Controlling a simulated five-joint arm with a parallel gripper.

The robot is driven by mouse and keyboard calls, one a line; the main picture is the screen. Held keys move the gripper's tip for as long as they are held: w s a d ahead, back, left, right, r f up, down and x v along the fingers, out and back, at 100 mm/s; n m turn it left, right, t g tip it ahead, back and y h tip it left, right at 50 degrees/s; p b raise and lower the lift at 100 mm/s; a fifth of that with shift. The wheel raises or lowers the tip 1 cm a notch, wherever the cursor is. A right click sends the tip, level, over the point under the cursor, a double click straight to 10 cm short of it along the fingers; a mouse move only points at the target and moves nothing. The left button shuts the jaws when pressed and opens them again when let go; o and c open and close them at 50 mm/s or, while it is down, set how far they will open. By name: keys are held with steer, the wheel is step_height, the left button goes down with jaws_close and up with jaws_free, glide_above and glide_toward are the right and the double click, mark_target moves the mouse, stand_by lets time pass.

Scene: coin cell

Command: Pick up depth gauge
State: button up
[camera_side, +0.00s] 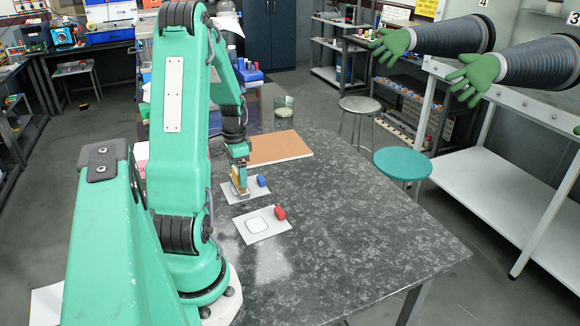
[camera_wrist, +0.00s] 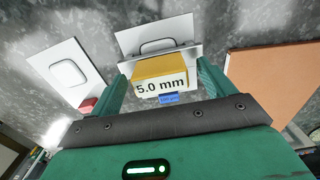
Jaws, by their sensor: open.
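The depth gauge is a yellow block marked "5.0 mm" (camera_wrist: 161,84) with a grey metal plate along its far side. It is over a white card (camera_wrist: 140,34) with a rounded outline. My gripper (camera_wrist: 162,65) is open, with one green finger on each side of the block; I cannot tell whether either finger touches it. In the side view, my gripper (camera_side: 240,186) is low over the card (camera_side: 232,198), and the gauge's yellow part (camera_side: 239,175) shows at the fingers. My gripper hides part of the gauge there.
A blue block (camera_side: 262,181) lies on the same card. A second white card (camera_side: 246,234) with a red block (camera_side: 280,213) lies nearer the camera. A brown board (camera_side: 280,147) and a glass jar (camera_side: 284,112) stand behind. The table's right part is clear.

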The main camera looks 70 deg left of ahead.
steer(key=shift+c, duration=0.4)
steer(key=c, duration=1.2)
steer(key=shift+r, duration=0.1)
steer(key=shift+r, duration=0.75)
step_height(320, 180, up, 2)
steer(key=shift+r, duration=0.2)
steer(key=w+d+r, duration=0.6)
steer(key=d+r, duration=0.1)
steer(key=d, duration=0.3)
